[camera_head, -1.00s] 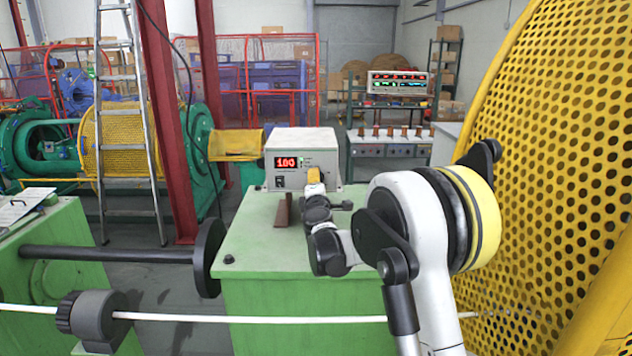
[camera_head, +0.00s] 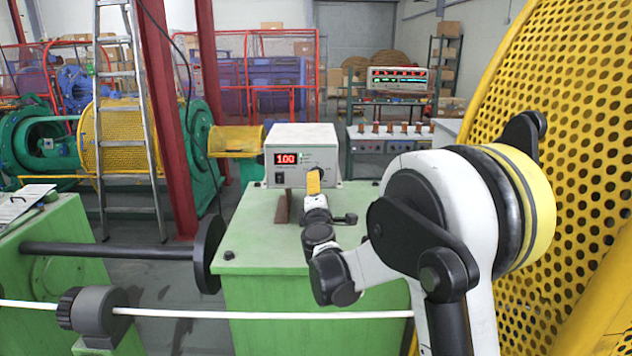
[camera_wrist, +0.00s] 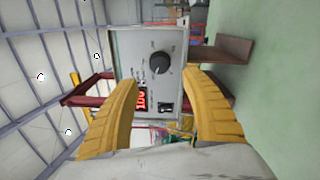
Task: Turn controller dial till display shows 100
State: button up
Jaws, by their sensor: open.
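The controller (camera_head: 300,155) is a pale box on a green cabinet. Its red display (camera_head: 286,159) reads 100, possibly with a point after the 1. The display also shows sideways in the wrist view (camera_wrist: 141,99). The dial, a round black knob, is clear in the wrist view (camera_wrist: 160,63); in the head view my gripper partly covers it. My gripper (camera_head: 314,180) is in front of the controller. In the wrist view its two yellow fingers (camera_wrist: 160,80) are apart and empty, with the dial beyond their tips, not touching it.
A brown metal bracket (camera_head: 283,206) stands on the green cabinet top (camera_head: 260,230) left of my gripper. A large yellow perforated guard (camera_head: 590,130) rises close on the right. A white cable (camera_head: 220,314) crosses in front. The cabinet top is otherwise mostly clear.

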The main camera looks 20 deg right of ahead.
jog(key=v, duration=0.3)
jog(key=shift+s+a, duration=0.1)
jog(key=shift+s, duration=0.25)
jog(key=s+d+m+g+h+b, duration=0.1)
jog(key=s+d+m+g, duration=0.15)
jog(key=s+m, duration=0.5)
jog(key=s+d+m+g+b, duration=0.15)
jog(key=s+m+g, duration=0.25)
jog(key=s, duration=0.6)
jog(key=s+a+f+m+g+y, duration=0.1)
jog(key=s+a+f+y, duration=0.1)
jog(key=s, duration=0.5)
jog(key=s+a+f+m+g+y, duration=0.2)
jog(key=s+a+f, duration=0.3)
jog(key=s+f, duration=0.1)
jog(key=s+a+f+m+g+y, duration=0.1)
jog(key=s+a+f, duration=0.3)
jog(key=s, duration=0.4)
jog(key=shift+s+m+y, duration=0.2)
jog(key=shift+m+y, duration=0.45)
jog(key=shift+y, duration=0.05)
